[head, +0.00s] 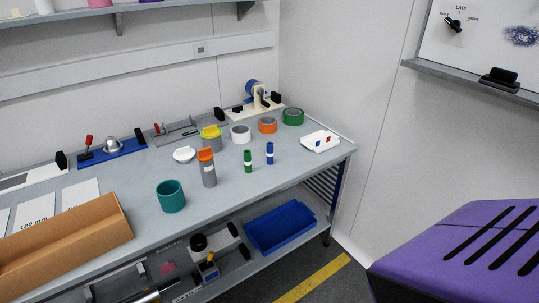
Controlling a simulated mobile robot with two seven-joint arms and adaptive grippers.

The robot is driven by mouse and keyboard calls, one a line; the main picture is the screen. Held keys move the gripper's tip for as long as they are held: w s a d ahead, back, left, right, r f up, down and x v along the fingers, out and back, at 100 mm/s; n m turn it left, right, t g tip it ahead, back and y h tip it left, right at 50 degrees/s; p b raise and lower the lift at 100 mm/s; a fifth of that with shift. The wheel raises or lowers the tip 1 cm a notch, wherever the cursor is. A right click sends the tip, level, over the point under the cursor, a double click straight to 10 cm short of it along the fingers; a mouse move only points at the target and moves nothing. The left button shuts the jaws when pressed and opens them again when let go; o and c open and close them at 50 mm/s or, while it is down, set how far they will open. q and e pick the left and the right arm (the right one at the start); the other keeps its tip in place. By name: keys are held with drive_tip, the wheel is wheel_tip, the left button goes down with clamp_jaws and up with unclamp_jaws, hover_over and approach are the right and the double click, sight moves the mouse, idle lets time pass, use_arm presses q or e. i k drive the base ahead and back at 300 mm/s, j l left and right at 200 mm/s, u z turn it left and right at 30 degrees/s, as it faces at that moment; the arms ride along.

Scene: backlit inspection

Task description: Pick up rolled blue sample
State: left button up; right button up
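The rolled blue sample (270,153) is a small upright blue cylinder with a white band around its middle. It stands on the grey workbench (232,195), towards the right part of the top. A similar green roll (248,161) with a white band stands upright just to its left, apart from it. Neither of my grippers shows in the head view, and nothing touches the blue sample.
An orange-capped grey bottle (208,168) and teal cup (171,196) stand left of the rolls. Tape rolls, including an orange one (267,125), stand behind. The bench's front edge near the rolls is clear.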

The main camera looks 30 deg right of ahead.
sight(270, 145)
drive_tip(key=i+l+z, duration=0.1)
drive_tip(key=l, duration=0.25)
drive_tip(key=i+l, duration=0.15)
drive_tip(key=l, duration=0.25)
drive_tip(key=i+l+z, duration=0.15)
drive_tip(key=l, duration=0.2)
drive_tip(key=i+l, duration=0.15)
drive_tip(key=l, duration=0.2)
drive_tip(key=z, duration=0.05)
